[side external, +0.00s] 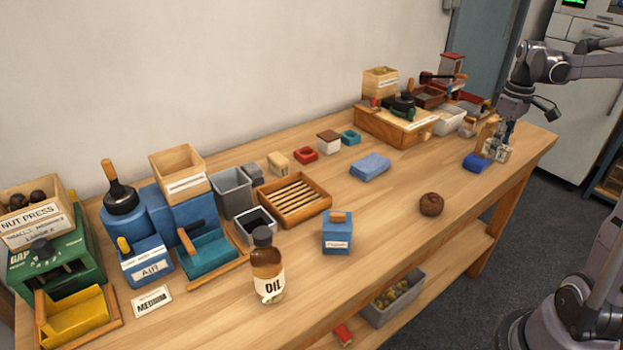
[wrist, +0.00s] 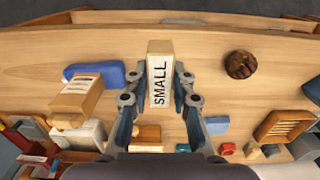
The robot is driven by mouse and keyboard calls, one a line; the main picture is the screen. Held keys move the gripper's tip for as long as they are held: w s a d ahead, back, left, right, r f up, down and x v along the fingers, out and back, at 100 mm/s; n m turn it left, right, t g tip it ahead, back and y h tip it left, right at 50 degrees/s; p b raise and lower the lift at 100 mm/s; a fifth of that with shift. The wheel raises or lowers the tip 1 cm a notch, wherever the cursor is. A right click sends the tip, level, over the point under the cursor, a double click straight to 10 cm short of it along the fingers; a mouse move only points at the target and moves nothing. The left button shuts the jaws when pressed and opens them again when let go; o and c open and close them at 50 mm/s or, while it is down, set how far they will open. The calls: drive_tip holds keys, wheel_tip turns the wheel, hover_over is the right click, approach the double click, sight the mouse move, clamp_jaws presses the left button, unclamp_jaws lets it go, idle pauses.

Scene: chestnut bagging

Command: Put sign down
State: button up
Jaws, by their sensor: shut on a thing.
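The SMALL sign (wrist: 159,88) is a pale block with black lettering between my gripper's two fingers (wrist: 158,98) in the wrist view. My gripper is shut on it. In the side external view my gripper (side external: 506,138) is at the far right end of the bench, pointing down, with the sign (side external: 496,153) small at its tips. I cannot tell whether the sign touches the bench. Another sign, MEDIUM (side external: 151,301), lies at the front left of the bench.
A blue item (side external: 475,162) and a wooden box (wrist: 77,100) are close to the sign. A brown chestnut-like ball (side external: 431,204) sits on open bench (side external: 395,235). An oil bottle (side external: 267,270) and blue box (side external: 337,234) stand near the front edge.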

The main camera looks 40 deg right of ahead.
drive_tip(key=shift+w+f, duration=0.1)
drive_tip(key=shift+f, duration=0.25)
hover_over(438, 183)
wheel_tip(438, 183, down, 7)
drive_tip(key=shift+r, duration=0.1)
drive_tip(key=shift+f, duration=2.1)
drive_tip(key=shift+f, duration=0.1)
drive_tip(key=o, duration=0.9)
drive_tip(key=shift+o, duration=0.2)
